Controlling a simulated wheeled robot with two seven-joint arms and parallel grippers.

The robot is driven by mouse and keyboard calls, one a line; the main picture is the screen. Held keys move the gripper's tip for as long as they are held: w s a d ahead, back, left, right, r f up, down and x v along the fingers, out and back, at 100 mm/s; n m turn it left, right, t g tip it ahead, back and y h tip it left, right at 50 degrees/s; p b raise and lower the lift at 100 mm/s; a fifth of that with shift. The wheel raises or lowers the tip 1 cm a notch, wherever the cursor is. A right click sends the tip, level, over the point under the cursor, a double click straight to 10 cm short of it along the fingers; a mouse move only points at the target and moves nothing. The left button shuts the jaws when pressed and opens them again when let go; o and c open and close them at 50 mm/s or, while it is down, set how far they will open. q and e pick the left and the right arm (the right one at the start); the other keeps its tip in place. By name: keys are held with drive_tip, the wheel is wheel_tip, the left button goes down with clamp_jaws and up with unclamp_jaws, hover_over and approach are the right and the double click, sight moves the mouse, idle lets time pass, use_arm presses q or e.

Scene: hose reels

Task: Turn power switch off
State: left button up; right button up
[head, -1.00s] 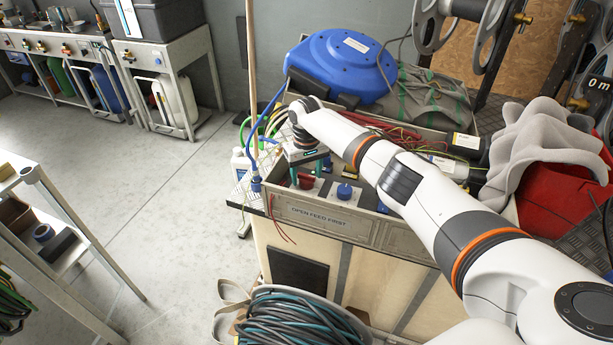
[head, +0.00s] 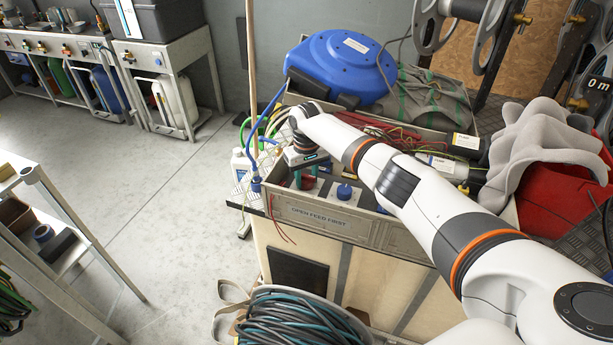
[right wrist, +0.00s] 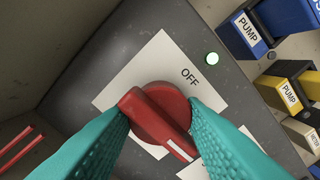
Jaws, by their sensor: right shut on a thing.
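The power switch is a red rotary knob (right wrist: 160,115) on a white plate (right wrist: 118,92) fixed to a dark grey box. The word OFF (right wrist: 189,76) is printed above and right of the knob. The knob's white pointer line lies toward the lower right, not at the OFF mark. In the head view my right gripper (head: 306,168) reaches down into the bench-top tray and largely hides the switch. My left gripper is out of view.
In the right wrist view, blue and yellow blocks marked PUMP (right wrist: 290,92) sit at right. In the head view, a blue knob (head: 344,191) stands close to my gripper, behind the tray's front wall (head: 322,216). A blue hose reel (head: 342,65) and loose wires lie behind.

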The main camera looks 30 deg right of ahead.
drive_tip(key=n, duration=0.4)
drive_tip(key=shift+p, duration=0.4)
drive_tip(key=n, duration=0.4)
drive_tip(key=shift+n, duration=0.3)
drive_tip(key=n, duration=0.4)
drive_tip(key=shift+n, duration=0.3)
drive_tip(key=shift+r+n, duration=0.1)
drive_tip(key=shift+n, duration=2.1)
drive_tip(key=o, duration=1)
